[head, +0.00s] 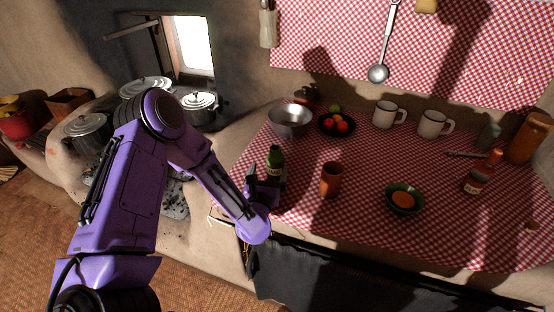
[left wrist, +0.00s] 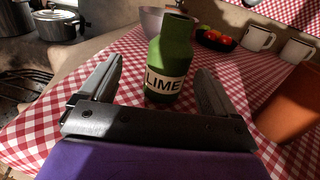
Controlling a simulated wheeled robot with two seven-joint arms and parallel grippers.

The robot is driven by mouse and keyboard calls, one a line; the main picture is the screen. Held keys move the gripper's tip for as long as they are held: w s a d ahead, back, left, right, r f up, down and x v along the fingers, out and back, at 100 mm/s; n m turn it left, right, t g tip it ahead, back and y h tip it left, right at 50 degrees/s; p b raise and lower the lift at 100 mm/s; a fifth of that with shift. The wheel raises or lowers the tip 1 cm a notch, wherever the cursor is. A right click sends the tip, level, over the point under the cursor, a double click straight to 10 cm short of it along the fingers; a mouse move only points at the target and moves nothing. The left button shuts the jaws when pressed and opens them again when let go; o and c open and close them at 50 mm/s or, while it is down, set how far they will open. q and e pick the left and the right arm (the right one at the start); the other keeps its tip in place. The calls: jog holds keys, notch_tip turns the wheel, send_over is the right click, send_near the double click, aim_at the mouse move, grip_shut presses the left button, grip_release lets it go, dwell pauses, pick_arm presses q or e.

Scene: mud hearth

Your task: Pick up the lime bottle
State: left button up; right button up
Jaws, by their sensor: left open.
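The lime bottle (head: 275,158) is green with a white label and stands upright on the red-checked cloth, near the left end of the counter. In the left wrist view the bottle (left wrist: 171,62) shows its LIME label, between and just beyond my open fingers. My left gripper (head: 268,183) is at the bottle, open and empty; it also shows in the left wrist view (left wrist: 160,90). I cannot tell whether a finger touches the bottle. In the head view the gripper hides the bottle's lower part. My right gripper is not in view.
A clay cup (head: 331,180) stands close to the right of the bottle. A metal bowl (head: 291,122) and a dark fruit bowl (head: 336,125) are behind it. A green bowl (head: 404,199) and two white mugs (head: 385,115) are further right. Pots (head: 199,106) stand on the hearth at left.

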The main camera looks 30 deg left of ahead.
aim_at(276, 157)
pick_arm(q)
jog(key=x, duration=0.2)
jog(key=p+x, duration=0.1)
jog(key=x, duration=0.1)
jog(key=d+p+x, duration=0.1)
jog(key=x, duration=0.1)
jog(key=shift+w+r, duration=0.35)
jog(key=shift+w, duration=0.1)
jog(key=shift+w+a, duration=0.2)
jog(key=shift+w, duration=0.05)
jog(key=c, duration=1.1)
